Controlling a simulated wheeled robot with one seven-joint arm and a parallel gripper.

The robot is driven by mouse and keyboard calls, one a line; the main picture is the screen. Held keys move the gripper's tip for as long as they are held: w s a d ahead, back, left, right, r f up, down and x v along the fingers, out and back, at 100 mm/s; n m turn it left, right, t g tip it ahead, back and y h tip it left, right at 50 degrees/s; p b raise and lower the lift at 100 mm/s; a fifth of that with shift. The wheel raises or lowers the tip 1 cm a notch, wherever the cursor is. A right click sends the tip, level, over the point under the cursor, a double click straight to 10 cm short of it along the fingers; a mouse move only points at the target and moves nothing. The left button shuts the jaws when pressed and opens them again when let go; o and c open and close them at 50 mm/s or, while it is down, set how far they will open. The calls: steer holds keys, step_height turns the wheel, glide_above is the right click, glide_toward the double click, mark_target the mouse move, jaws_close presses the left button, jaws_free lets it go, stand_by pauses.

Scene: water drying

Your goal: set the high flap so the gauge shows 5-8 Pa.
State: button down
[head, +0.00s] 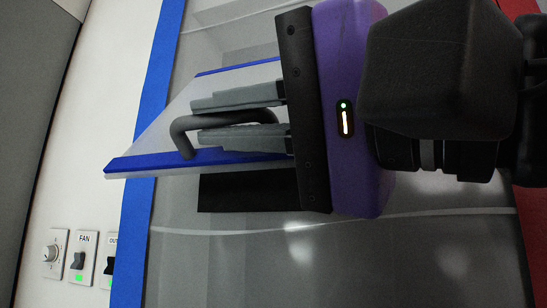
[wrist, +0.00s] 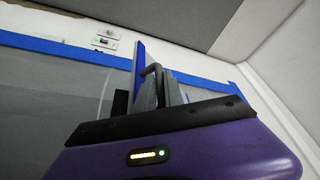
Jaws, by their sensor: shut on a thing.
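The high flap (head: 157,139) is a pale panel with blue edging, tilted out from the grey plastic sheet. It carries a dark grey bent handle (head: 182,140). My gripper (head: 240,118) is shut on this handle, with one finger on each side of it. In the wrist view the handle (wrist: 147,78) rises beside my gripper's fingers (wrist: 162,92), and the flap (wrist: 138,62) shows as a blue-edged strip. A dark opening (head: 248,191) shows next to the flap in the head view. No gauge is in view.
Blue tape (head: 143,155) borders the translucent sheet (head: 260,260) on a white wall (head: 100,120). A dial plate (head: 54,254) and a FAN switch (head: 82,258) with a green light sit at lower left. Another switch (head: 110,264) is partly cut off by the tape.

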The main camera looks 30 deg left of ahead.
steer(key=shift+s+d+r+m+t+h+p, duration=0.15)
steer(key=shift+s+r+m+p, duration=0.15)
steer(key=shift+r, duration=0.2)
steer(key=shift+s+d+r+m+t+h+p, duration=0.1)
steer(key=shift+s+d+r+m+t+p, duration=0.15)
steer(key=shift+r, duration=0.3)
steer(key=shift+s+d+r+m+t+h+p, duration=0.1)
steer(key=shift+s+r+m+p, duration=0.05)
steer(key=shift+r+m, duration=0.3)
steer(key=shift+r, duration=0.1)
steer(key=c, duration=1.7)
jaws_free()
steer(key=b+v, duration=0.1)
steer(key=v, duration=0.2)
steer(key=b+v, duration=0.2)
steer(key=v, duration=0.2)
steer(key=shift+s+d+f, duration=0.2)
steer(key=shift+d+f, duration=0.05)
steer(key=shift+f, duration=0.05)
steer(key=shift+a, duration=0.1)
